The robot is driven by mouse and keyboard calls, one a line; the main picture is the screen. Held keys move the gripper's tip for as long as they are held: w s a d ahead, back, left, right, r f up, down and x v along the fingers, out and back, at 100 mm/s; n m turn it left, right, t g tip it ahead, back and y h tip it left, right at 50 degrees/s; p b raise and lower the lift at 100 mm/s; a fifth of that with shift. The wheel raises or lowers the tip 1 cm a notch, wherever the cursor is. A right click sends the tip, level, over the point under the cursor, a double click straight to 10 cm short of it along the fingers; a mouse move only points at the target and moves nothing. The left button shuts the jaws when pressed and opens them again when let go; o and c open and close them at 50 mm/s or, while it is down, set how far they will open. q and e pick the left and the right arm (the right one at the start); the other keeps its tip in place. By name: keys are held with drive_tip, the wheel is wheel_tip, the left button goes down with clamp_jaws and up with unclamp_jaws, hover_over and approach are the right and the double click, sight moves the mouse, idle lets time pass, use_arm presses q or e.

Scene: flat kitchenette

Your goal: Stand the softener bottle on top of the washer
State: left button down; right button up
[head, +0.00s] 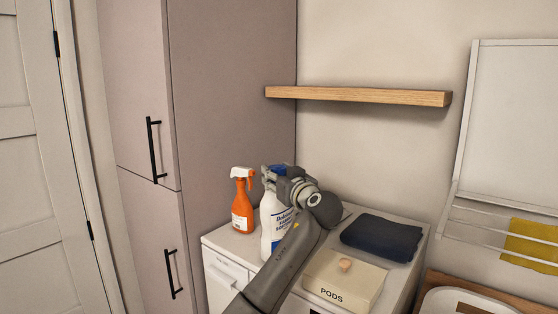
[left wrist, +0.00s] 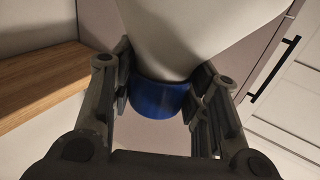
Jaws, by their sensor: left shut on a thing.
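The softener bottle (head: 271,222) is white with a blue cap and a printed label. It looks upright in the head view, over the front left part of the white washer top (head: 219,240). I cannot tell whether its base touches the top. My left gripper (head: 275,177) is shut on the bottle near its cap. In the left wrist view the fingers (left wrist: 160,90) sit on both sides of the blue cap (left wrist: 162,99) and the white body (left wrist: 195,35). My arm hides part of the washer front. My right gripper is not in view.
An orange spray bottle (head: 242,205) stands just left of the softener bottle. A PODS box (head: 345,281) and a folded dark blue towel (head: 381,237) lie to the right. A wooden shelf (head: 360,96) hangs above, and a tall cabinet (head: 225,110) stands at the left.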

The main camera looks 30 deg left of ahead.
use_arm(q)
drive_tip(key=shift+s, duration=0.1)
drive_tip(key=c, duration=1.2)
unclamp_jaws()
drive_tip(key=shift+f, duration=0.3)
drive_tip(key=shift+c, duration=0.2)
drive_tip(key=o, duration=0.4)
drive_tip(key=shift+d+r, duration=0.1)
drive_tip(key=shift+o, duration=0.2)
drive_tip(key=shift+s, duration=0.1)
